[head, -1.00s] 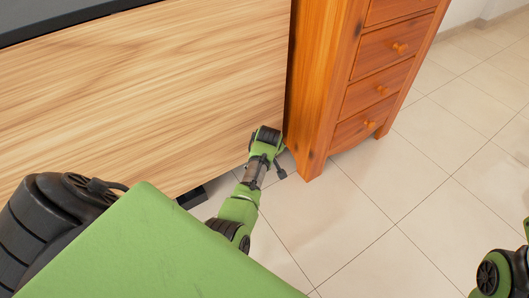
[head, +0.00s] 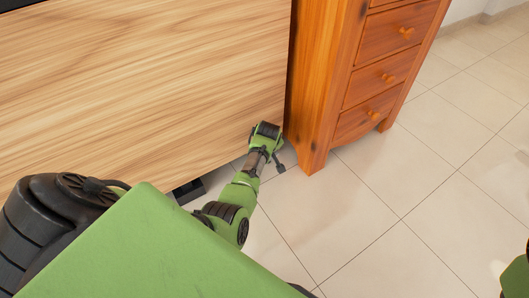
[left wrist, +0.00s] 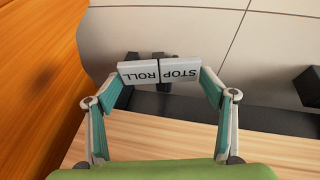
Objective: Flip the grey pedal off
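The grey pedal (left wrist: 180,73) shows in the left wrist view as two flat plates side by side, with a thin gap between them. They are marked STOP and ROLL, upside down here. My left gripper (left wrist: 162,80) is open, with one teal finger at each side of the pedal. I cannot tell whether the fingertips touch it. In the head view my left wrist stands against the low edge of the light wood panel (head: 140,85). My right gripper is out of view.
An orange wooden drawer cabinet (head: 333,90) stands close to the right of the panel and fills the left side of the wrist view. A black base bar (left wrist: 270,118) and a black block (left wrist: 308,86) lie low by the panel. The tiled floor (head: 400,220) is clear.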

